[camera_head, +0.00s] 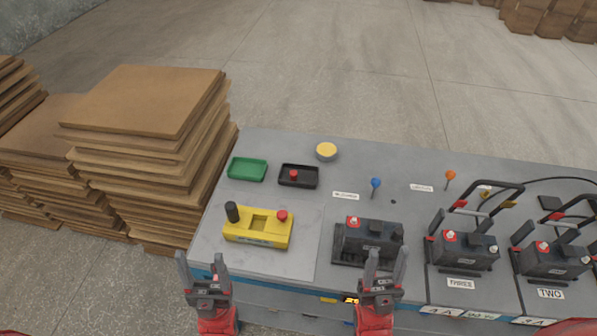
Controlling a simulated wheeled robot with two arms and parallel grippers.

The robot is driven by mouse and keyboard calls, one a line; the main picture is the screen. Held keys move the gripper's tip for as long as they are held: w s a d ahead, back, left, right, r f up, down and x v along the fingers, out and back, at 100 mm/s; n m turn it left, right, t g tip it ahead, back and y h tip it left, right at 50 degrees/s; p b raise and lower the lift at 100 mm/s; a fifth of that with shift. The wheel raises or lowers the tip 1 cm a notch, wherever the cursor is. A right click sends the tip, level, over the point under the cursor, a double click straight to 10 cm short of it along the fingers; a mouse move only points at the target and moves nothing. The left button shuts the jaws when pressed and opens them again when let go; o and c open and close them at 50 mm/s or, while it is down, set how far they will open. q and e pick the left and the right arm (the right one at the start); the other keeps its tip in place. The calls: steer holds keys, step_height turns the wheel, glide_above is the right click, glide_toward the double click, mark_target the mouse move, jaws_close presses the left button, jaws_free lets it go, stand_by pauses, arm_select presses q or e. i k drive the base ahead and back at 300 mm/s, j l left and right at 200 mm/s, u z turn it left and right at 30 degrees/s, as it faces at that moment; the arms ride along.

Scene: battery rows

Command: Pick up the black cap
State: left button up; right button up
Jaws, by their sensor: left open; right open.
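The black cap (232,211) stands upright at the left end of a yellow battery-like block (257,229) on the table's left part. A red cap (282,215) sits at the block's right end. My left gripper (202,259) is open and empty at the table's front left edge, below and left of the yellow block and apart from it. My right gripper (387,255) is open and empty, in front of a dark battery (372,234) in a black holder. Its fingers overlap the holder in the picture, and I cannot tell how near they are.
A green tray (247,168) and a black tray (311,183) holding a red cap lie behind the yellow block. A yellow round item (326,151) is at the back. More batteries with cables stand right. Cardboard stacks (150,110) stand left of the table.

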mark_target(398, 233)
steer(key=k+z, duration=0.1)
steer(key=z, duration=0.8)
steer(key=l+u, duration=0.5)
steer(key=u, duration=0.2)
steer(key=l+u, duration=0.35)
steer(key=k+j, duration=0.05)
steer(key=j, duration=0.05)
